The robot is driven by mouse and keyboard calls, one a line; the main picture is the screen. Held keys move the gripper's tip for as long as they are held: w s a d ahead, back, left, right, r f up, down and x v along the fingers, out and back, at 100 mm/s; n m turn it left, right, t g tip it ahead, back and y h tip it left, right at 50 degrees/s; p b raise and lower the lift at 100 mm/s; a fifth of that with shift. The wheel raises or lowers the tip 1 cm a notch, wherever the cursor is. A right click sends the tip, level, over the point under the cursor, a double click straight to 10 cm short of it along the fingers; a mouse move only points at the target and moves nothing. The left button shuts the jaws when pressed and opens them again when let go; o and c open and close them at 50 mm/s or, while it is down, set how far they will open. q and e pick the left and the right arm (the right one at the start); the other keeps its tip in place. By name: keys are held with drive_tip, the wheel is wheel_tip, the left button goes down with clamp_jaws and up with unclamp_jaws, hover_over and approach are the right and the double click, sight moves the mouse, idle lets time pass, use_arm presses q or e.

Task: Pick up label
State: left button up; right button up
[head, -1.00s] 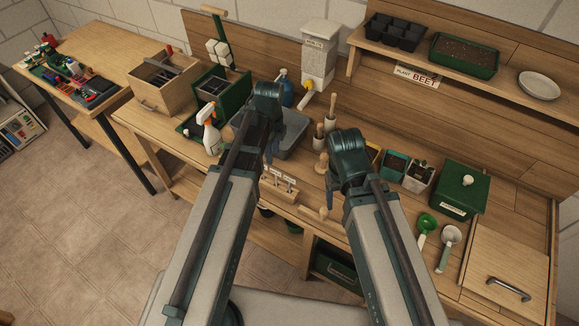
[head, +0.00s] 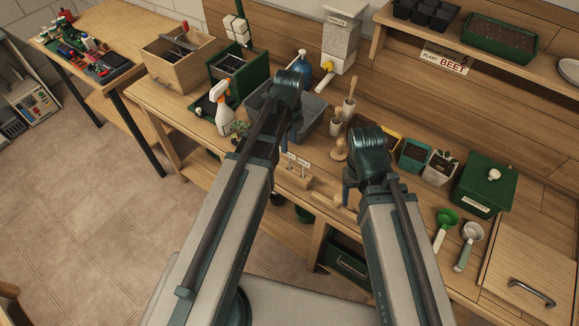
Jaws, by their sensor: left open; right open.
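Several small white labels (head: 303,164) stand upright in a wooden block (head: 296,180) near the front edge of the bench. My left forearm partly covers the block's left side. My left gripper (head: 291,141) points down just above and behind the labels; it is open, with nothing seen between its fingers. My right gripper (head: 347,192) points down to the right of the block, open, and its fingers are partly hidden by its own wrist. I cannot tell how near its tips are to the bench.
A spray bottle (head: 223,110) and a grey tray (head: 313,112) are behind my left arm. Small pots (head: 414,155), a green box (head: 485,185) and scoops (head: 446,228) are at the right.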

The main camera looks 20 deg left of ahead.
sight(289, 155)
use_arm(q)
drive_tip(key=shift+f+b, duration=0.45)
drive_tip(key=shift+f, duration=0.5)
use_arm(e)
drive_tip(key=shift+f, duration=0.9)
use_arm(q)
wheel_tip(289, 155, down, 5)
drive_tip(key=b, duration=0.5)
drive_tip(key=shift+f, duration=0.15)
use_arm(e)
wheel_tip(289, 155, down, 5)
drive_tip(key=shift+f, duration=0.1)
use_arm(q)
clamp_jaws()
